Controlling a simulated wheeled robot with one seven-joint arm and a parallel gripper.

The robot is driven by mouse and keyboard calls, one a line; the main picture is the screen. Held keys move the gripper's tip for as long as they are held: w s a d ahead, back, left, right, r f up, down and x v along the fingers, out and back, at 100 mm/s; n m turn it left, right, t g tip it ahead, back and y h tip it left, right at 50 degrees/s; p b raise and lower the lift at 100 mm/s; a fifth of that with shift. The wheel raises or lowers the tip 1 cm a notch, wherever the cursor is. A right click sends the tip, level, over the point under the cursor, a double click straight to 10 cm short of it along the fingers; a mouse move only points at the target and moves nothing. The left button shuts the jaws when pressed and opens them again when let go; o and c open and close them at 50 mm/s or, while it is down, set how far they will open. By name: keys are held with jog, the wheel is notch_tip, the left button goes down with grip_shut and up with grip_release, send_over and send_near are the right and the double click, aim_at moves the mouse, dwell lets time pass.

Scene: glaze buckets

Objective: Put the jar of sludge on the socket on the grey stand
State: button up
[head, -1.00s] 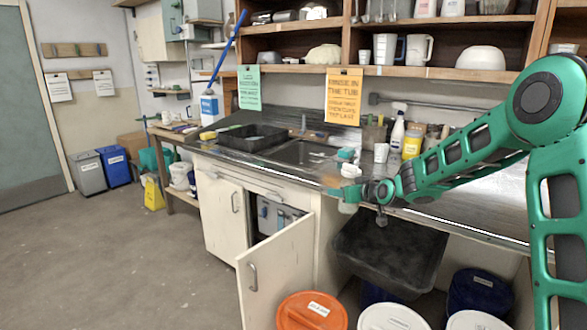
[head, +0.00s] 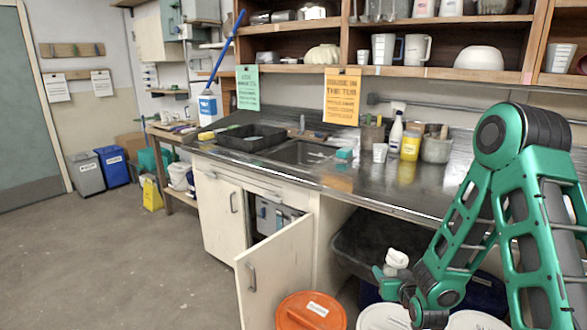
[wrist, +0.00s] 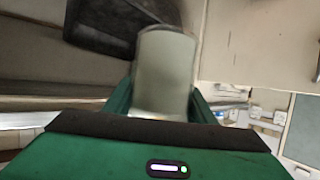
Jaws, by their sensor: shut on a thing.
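My gripper (wrist: 163,98) is shut on the jar of sludge (wrist: 166,62), a cloudy grey-green cylinder between its green fingers in the wrist view. In the head view my gripper (head: 394,272) is low, in front of the counter and beside the dark tub. A small white part (head: 397,258), apparently the jar's top, shows there; the arm and fingers hide most of the jar. I cannot make out the grey stand or its socket in either view.
An open cabinet door (head: 275,272) stands left of my gripper. A dark tub (head: 352,238) is under the counter. An orange-lidded bucket (head: 310,312) and white-lidded buckets (head: 383,318) stand below. The counter (head: 395,182) is above. The floor (head: 120,265) at left is clear.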

jog(key=shift+v, duration=1.8)
jog(key=shift+w+r, duration=0.1)
jog(key=shift+r, duration=0.1)
jog(key=shift+a, duration=0.25)
jog(key=shift+a, duration=0.1)
